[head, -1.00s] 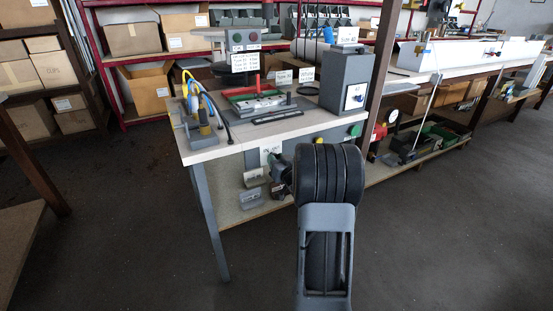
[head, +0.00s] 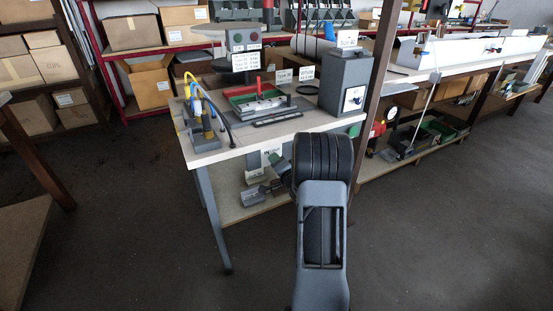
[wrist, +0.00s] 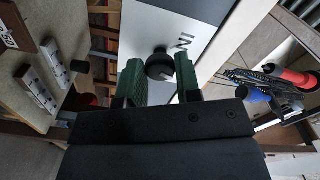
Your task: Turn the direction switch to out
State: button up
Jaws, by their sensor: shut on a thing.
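The direction switch is a round black knob (wrist: 160,65) on a pale panel (wrist: 206,18) marked "IN" beside the knob. In the wrist view, my gripper (wrist: 160,78) has its two green fingers on either side of the knob, shut on it. The knob's pointing direction is too dark and small to tell, and no "OUT" mark is visible. The knob is hidden there.
The workbench (head: 215,149) carries a red and green fixture (head: 252,97) and a grey box (head: 346,80). Its leg (head: 212,220) stands left of my arm. Grey parts (head: 254,196) lie on the lower shelf. The floor in front is clear.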

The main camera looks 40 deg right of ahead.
jog(key=m+p, duration=0.2)
jog(key=m, duration=0.3)
jog(key=shift+m, duration=0.4)
dwell(0.4)
jog(key=o, duration=0.9)
jog(key=s+a+p, duration=0.1)
jog(key=s+a, duration=0.1)
jog(key=s, duration=1.1)
jog(key=shift+s+p, duration=0.35)
jog(key=shift+p, duration=0.05)
